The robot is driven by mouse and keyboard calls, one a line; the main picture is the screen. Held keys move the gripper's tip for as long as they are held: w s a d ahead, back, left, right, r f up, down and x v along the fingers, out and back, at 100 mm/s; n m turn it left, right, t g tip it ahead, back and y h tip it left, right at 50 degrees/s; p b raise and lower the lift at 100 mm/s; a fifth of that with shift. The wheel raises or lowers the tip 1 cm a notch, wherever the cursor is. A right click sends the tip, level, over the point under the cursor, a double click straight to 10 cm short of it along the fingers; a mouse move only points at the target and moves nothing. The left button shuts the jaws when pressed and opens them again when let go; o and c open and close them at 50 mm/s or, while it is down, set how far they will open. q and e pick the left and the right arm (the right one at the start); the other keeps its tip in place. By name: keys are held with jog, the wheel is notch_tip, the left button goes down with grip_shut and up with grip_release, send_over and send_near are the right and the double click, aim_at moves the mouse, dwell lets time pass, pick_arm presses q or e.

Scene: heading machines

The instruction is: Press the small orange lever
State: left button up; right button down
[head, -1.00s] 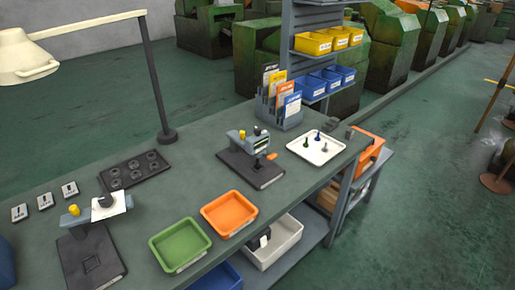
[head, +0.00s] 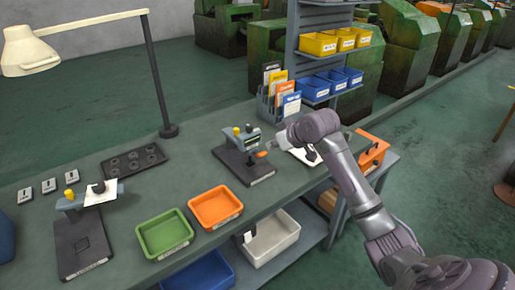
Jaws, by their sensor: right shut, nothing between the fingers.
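The small orange lever (head: 262,154) sticks out from the right side of a grey gauge device (head: 247,138) with a small display and a yellow knob on top. The device stands on a dark base plate (head: 262,171) on the workbench. My right gripper (head: 272,146) is shut and empty, with its tips just to the right of and slightly above the lever. Whether the tips touch the lever I cannot tell. My left gripper is not in view.
A white tray (head: 297,155) is partly hidden behind my right arm. Green (head: 165,257) and orange (head: 232,222) trays lie at the bench's front edge. A second device on a dark plate (head: 72,265) stands at left. A card rack (head: 287,120) stands behind.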

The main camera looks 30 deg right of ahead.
notch_tip(320, 180, up, 4)
jog(key=w+d+f, duration=0.1)
jog(key=d, duration=0.1)
jog(key=p, duration=0.3)
send_over(264, 152)
jog(key=shift+t, duration=0.3)
jog(key=f, duration=0.3)
jog(key=w+f, duration=0.1)
jog(key=shift+a+f, duration=0.25)
jog(key=shift+f, duration=0.15)
jog(key=f, duration=0.1)
jog(key=f+p, duration=0.1)
jog(key=f, duration=0.1)
jog(key=shift+s+f, duration=0.15)
jog(key=shift+s, duration=0.2)
jog(key=shift+s+d+f, duration=0.1)
jog(key=shift+s+f, duration=0.25)
jog(key=shift+f, duration=0.05)
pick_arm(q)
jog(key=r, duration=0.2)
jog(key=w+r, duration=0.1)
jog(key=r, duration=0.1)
pick_arm(e)
jog(key=shift+f, duration=0.15)
jog(key=shift+w, duration=0.1)
